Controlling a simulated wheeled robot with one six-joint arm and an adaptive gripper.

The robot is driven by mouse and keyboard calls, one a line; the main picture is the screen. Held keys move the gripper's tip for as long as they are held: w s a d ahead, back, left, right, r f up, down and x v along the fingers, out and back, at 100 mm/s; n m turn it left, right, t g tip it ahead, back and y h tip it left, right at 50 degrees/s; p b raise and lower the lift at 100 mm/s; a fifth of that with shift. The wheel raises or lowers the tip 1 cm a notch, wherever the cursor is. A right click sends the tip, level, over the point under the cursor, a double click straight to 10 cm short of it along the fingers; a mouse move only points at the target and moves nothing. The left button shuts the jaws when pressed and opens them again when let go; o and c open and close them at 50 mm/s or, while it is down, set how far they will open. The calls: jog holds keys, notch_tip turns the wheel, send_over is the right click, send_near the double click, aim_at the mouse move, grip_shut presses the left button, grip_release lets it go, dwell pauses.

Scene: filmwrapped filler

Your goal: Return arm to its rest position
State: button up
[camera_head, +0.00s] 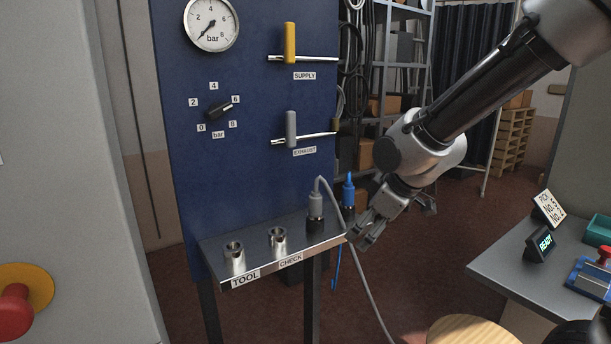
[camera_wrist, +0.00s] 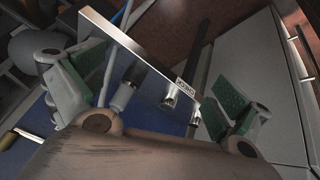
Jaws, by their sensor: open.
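My gripper (camera_head: 366,232) hangs at the right end of the steel shelf (camera_head: 222,262), with its fingers pointing down and left. In the wrist view its green-padded fingers (camera_wrist: 158,78) are spread wide, and nothing is clamped between them. A grey hose connector (camera_head: 316,207) stands upright on the shelf, left of the gripper and apart from it. A blue connector (camera_head: 348,191) stands just behind the gripper. My arm reaches in from the upper right. In the wrist view the shelf edge and a grey connector (camera_wrist: 127,88) show beyond the fingers.
Two metal sockets, TOOL (camera_head: 235,256) and CHECK (camera_head: 278,241), are on the shelf. The blue panel (camera_head: 240,150) behind carries a gauge (camera_head: 211,24), a knob (camera_head: 219,110) and two valve levers. A grey hose hangs toward the floor. A bench (camera_head: 500,270) stands at right.

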jog(key=s+d+r+m+h, duration=0.1)
jog(key=s+d+r+m, duration=0.1)
jog(key=s+d, duration=0.4)
jog(key=s+d+r+m+h, duration=0.1)
jog(key=s+d+r+m, duration=0.2)
jog(key=d, duration=0.6)
jog(key=s+d+r+m+g+h, duration=0.1)
jog(key=s+d+r+m, duration=0.2)
jog(key=s+d+m, duration=0.3)
jog(key=s+d, duration=0.1)
jog(key=s, duration=0.2)
jog(key=shift+s+d, duration=0.15)
jog(key=shift+s, duration=0.2)
